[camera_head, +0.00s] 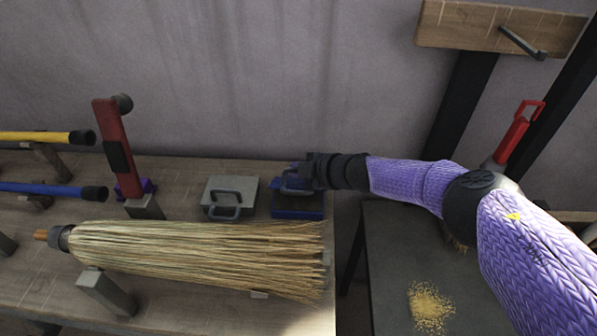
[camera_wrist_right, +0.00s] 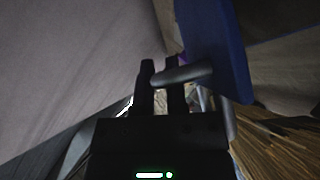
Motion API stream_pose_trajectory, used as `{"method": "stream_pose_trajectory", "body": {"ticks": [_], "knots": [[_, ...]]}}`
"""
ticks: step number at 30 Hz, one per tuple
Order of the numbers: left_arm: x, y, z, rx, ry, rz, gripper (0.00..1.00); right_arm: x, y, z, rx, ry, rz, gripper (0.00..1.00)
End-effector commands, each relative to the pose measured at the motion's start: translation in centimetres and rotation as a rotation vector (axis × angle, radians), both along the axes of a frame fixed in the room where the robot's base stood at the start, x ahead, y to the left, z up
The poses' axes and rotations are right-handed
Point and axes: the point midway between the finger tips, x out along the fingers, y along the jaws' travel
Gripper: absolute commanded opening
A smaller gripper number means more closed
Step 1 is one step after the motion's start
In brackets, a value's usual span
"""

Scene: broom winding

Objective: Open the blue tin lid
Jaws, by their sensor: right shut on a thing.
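The blue tin (camera_head: 297,212) sits on the bench near its right end, beside a similar grey tin. My right gripper (camera_head: 300,170) reaches it from the right and covers part of its top. In the right wrist view, my right gripper (camera_wrist_right: 160,72) is shut on the grey bar handle (camera_wrist_right: 187,74) of the blue lid (camera_wrist_right: 222,55), which shows as a blue slab to the right of the fingers. I cannot tell how far the lid is raised from the tin. My left gripper is not in view.
A grey tin (camera_head: 231,190) with a handle stands left of the blue one. A straw broom head (camera_head: 200,255) lies in front of both. A red upright tool (camera_head: 120,150) stands further left. A dark table (camera_head: 385,270) with yellowish grains is at the right, past a gap.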

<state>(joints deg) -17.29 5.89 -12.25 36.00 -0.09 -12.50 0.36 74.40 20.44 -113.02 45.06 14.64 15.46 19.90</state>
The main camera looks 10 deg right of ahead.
Motion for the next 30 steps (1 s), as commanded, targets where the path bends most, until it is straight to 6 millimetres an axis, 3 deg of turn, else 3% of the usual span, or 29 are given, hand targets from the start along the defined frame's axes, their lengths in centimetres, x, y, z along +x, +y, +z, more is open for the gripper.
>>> {"method": "stream_pose_trajectory", "body": {"ticks": [15, 16, 20, 27, 30], "knots": [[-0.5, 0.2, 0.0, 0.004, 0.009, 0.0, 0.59, 0.1, 0.0, 0.0, 0.006, 0.021, 0.001, 0.0], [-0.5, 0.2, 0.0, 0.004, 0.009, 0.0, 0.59, 0.1, 0.0, 0.0, 0.006, 0.021, 0.001, 0.22], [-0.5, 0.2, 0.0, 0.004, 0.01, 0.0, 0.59, 0.1, 0.0, 0.0, 0.006, 0.021, 0.001, 0.5], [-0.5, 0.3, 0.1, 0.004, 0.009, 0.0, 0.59, 0.1, 0.0, 0.1, 0.005, 0.021, 0.001, 0.51], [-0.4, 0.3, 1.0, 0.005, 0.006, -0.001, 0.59, -0.4, -0.5, 0.7, 0.005, 0.022, -0.001, 0.51]]}}
